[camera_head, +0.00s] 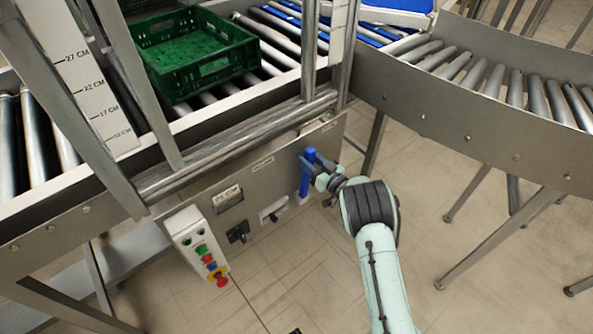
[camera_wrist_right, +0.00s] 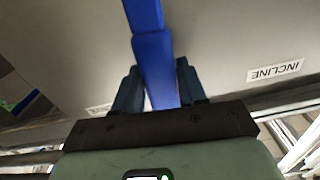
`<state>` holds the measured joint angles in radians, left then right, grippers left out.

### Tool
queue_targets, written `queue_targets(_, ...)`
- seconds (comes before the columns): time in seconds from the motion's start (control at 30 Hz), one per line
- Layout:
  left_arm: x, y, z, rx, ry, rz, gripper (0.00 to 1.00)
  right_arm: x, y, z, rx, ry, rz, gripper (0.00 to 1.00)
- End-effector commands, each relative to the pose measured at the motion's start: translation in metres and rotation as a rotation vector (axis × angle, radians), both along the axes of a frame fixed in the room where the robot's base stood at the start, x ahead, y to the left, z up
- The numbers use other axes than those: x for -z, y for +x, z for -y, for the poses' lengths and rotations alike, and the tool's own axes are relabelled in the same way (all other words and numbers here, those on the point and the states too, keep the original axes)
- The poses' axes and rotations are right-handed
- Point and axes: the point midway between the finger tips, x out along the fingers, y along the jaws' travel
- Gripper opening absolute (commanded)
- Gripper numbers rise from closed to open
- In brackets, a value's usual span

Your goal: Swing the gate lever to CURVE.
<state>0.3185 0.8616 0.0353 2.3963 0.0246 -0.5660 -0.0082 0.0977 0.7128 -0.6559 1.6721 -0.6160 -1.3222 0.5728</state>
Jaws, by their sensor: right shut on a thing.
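The gate lever is a blue upright handle (camera_head: 306,172) on the grey side panel of the conveyor. It also shows in the right wrist view as a blue bar (camera_wrist_right: 151,62) running down between my fingers. My right gripper (camera_head: 318,170) comes in from the right and is shut on the lever's upper part. In the right wrist view its two dark fingers (camera_wrist_right: 158,88) stand on either side of the bar. A label (camera_wrist_right: 275,71) beside the lever reads INCLINE. Another label at the left is partly hidden by a finger. My left gripper is not in view.
A green crate (camera_head: 228,73) sits on the straight roller conveyor behind the metal frame. A curved roller conveyor (camera_head: 470,118) joins at the right. A control box with coloured buttons (camera_head: 199,243) hangs at the lower left of the panel, near a small black switch (camera_head: 238,232).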

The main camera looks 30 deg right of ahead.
Motion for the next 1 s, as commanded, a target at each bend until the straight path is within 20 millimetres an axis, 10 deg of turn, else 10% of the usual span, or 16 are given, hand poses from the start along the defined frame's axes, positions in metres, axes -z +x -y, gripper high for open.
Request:
queue_targets(0.43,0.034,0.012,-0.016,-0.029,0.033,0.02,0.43,0.021,0.004,0.065,0.006,0.321,-0.026,0.0)
queue_targets(1.0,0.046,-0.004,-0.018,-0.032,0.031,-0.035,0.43,0.03,0.005,0.082,0.005,0.433,-0.038,0.0)
